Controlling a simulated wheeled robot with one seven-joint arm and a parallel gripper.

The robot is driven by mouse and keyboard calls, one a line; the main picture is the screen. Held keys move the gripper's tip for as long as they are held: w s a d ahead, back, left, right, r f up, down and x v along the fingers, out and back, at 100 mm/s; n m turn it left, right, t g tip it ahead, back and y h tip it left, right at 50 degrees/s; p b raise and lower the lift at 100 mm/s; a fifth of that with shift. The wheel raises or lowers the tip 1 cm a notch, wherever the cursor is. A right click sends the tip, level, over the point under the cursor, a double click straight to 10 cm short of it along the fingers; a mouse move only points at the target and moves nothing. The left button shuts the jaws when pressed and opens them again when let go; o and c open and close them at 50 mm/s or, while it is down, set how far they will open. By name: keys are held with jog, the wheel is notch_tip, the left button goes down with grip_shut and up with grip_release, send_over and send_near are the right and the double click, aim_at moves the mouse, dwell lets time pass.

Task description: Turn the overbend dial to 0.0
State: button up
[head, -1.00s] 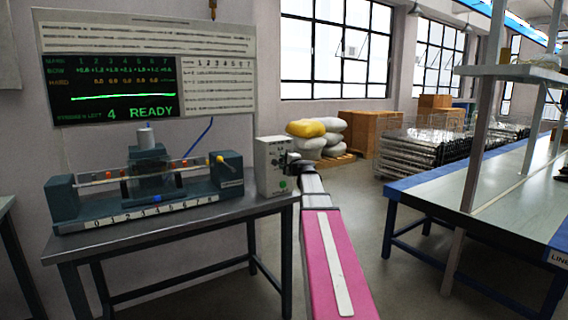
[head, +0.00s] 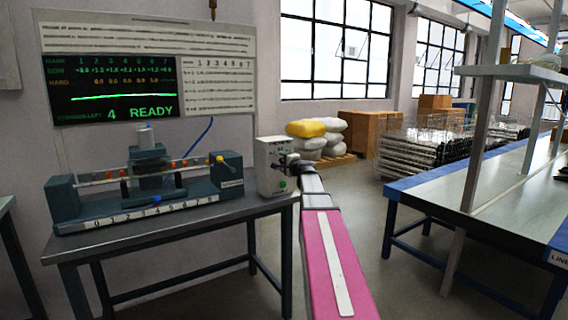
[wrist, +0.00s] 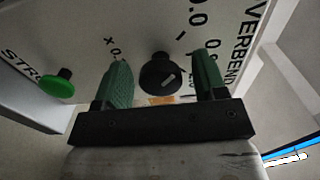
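The overbend dial (wrist: 158,76) is a round black knob with a pale mark, on the white panel of a control box (head: 268,165). In the wrist view, my gripper (wrist: 162,65) has its green fingers apart, one on each side of the dial, with visible gaps to it. Printed scale numbers stand around the dial, partly hidden by the fingers. I cannot tell which number the mark points to. In the head view my gripper (head: 292,160) is at the right of the box, and the dial is hidden there.
A green stroke button (wrist: 57,86) sticks out of the panel left of my fingers. The bending machine (head: 145,190) stands left of the box on the dark table (head: 170,238). A screen (head: 115,90) above reads "4 READY". A workbench (head: 480,190) stands at right.

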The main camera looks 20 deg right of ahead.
jog(key=shift+s, duration=0.1)
jog(key=v, duration=1)
jog(key=shift+s, duration=0.3)
jog(key=s+a+f+n+g+y, duration=0.1)
jog(key=s+a+f+n+g, duration=0.3)
jog(key=a+f, duration=0.55)
jog(key=s+a+f+n+g, duration=0.4)
jog(key=a+f, duration=0.3)
jog(key=f, duration=0.6)
jog(key=s+a+f+n+g+h, duration=0.2)
jog(key=s+a+f+n+g, duration=0.1)
jog(key=s+f, duration=0.5)
jog(key=s+a+f+n+g+h, duration=0.3)
jog(key=s+f+g, duration=0.3)
jog(key=s+f, duration=0.3)
jog(key=shift+f+n, duration=0.5)
